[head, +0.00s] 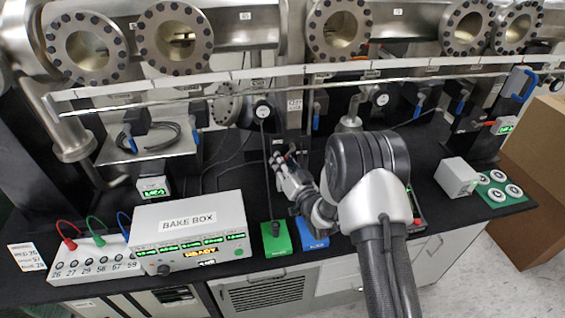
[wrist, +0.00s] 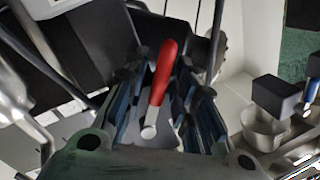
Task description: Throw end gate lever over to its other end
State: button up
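In the wrist view a lever with a red grip (wrist: 165,68) and a pale metal end stands tilted between the two fingers of my gripper (wrist: 163,98). Gaps show on both sides of it, and I see no clear contact. I cannot tell how deep it sits between the fingers. In the head view my gripper (head: 281,166) is at the middle of the black bench, in front of the valve there. The lever is mostly hidden by the gripper and arm in that view. No readable label marks this lever as the end gate lever.
A white BAKE BOX (head: 190,232) and a socket panel (head: 94,260) with coloured leads stand left. A green block (head: 276,238) and blue block (head: 312,235) lie at the bench front. A long metal rail (head: 300,91) runs above. Several blue-handled valves stand behind. A grey box (head: 457,177) is right.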

grip_shut()
